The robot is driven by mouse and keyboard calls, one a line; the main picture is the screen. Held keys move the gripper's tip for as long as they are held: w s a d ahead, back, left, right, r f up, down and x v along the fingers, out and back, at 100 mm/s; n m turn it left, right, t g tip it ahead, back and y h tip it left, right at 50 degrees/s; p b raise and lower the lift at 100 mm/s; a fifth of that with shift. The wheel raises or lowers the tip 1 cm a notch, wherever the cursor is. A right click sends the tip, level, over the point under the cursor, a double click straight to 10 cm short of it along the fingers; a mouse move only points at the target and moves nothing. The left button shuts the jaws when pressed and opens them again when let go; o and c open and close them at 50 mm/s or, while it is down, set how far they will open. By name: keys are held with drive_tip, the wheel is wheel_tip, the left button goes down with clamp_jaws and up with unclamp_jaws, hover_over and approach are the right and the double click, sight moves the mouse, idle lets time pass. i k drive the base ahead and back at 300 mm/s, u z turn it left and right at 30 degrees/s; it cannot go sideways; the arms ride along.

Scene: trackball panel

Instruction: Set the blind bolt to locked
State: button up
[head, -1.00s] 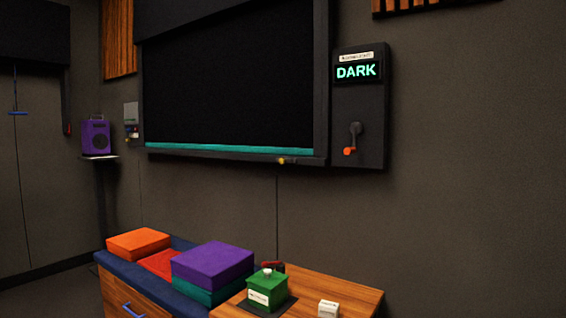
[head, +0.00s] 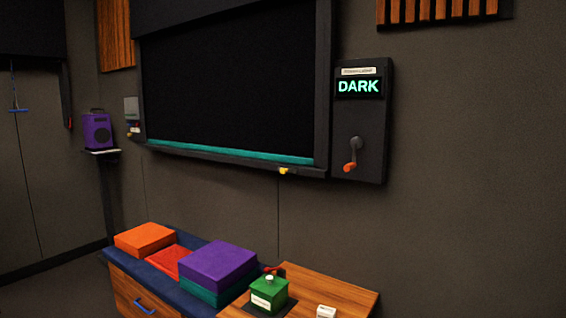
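A dark blind (head: 235,90) covers the framed window on the wall, with a teal bar (head: 240,153) along its bottom edge. A small yellow knob (head: 288,170), which looks like the blind bolt, sits on the lower frame near its right end. It is too small to tell whether it is locked. A wall panel (head: 372,115) right of the window has a lit display reading "DARK" (head: 358,86) and a crank (head: 354,155) with an orange handle hanging down to the lower left. My gripper is not in view.
A low wooden cabinet (head: 335,284) stands below the window. A purple speaker (head: 97,131) stands at left.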

sight(283, 171)
drive_tip(key=k, duration=1.35)
drive_tip(key=u, duration=0.55)
drive_tip(key=i, duration=1.8)
drive_tip(key=z, duration=0.35)
